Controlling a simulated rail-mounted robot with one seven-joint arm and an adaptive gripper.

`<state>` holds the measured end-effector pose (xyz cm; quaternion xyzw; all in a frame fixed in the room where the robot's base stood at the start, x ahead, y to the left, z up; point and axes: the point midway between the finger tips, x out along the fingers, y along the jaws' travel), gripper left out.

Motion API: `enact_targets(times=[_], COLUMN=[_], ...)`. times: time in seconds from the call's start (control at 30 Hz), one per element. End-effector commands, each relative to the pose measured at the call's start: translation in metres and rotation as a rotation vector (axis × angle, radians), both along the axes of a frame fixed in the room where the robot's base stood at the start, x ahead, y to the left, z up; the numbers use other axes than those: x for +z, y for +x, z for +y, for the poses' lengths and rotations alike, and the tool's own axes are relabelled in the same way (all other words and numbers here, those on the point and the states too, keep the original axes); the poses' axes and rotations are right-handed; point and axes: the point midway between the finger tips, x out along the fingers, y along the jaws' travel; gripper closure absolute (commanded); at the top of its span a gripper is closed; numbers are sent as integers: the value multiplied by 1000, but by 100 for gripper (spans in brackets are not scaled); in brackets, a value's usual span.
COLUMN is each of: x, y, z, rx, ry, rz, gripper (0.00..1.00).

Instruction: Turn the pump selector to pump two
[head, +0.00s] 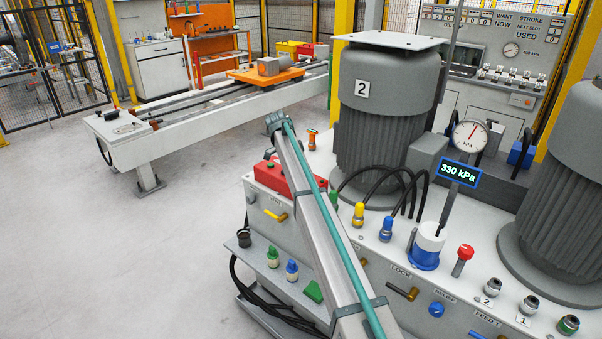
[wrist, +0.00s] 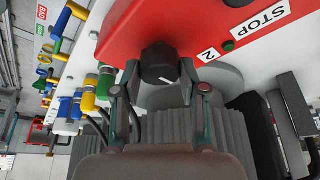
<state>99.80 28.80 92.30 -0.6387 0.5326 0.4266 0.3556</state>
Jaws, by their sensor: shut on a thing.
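The pump selector is a black knob (wrist: 158,62) on a red panel (wrist: 130,25) in the wrist view. A white pointer line on its face slants toward the lower right. The label "2" (wrist: 209,55) is to the right of the knob, slightly higher than the pointer; the line does not aim straight at it. My gripper (wrist: 160,86) is shut on the knob, one finger on each side. In the head view the red box (head: 270,178) is partly behind my arm, and the knob cannot be made out there.
A "STOP" label (wrist: 258,20) and a small green part (wrist: 228,46) lie right of the knob. Yellow and blue hose fittings (wrist: 92,88) are close on the left. The grey motor marked 2 (head: 388,125) stands behind the box. A gauge display (head: 459,174) reads 330 kPa.

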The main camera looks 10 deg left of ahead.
Motion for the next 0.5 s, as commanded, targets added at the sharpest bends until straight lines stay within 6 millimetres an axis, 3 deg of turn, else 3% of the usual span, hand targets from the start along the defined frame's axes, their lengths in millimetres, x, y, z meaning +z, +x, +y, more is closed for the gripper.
enact_targets(times=[0.43,0.47,0.5], x=[1,1,1], y=[0,0,0], z=[0,0,0], rx=[-11,-11,-11], ry=[1,1,1], rz=[-1,-1,-1], gripper=[92,54,48])
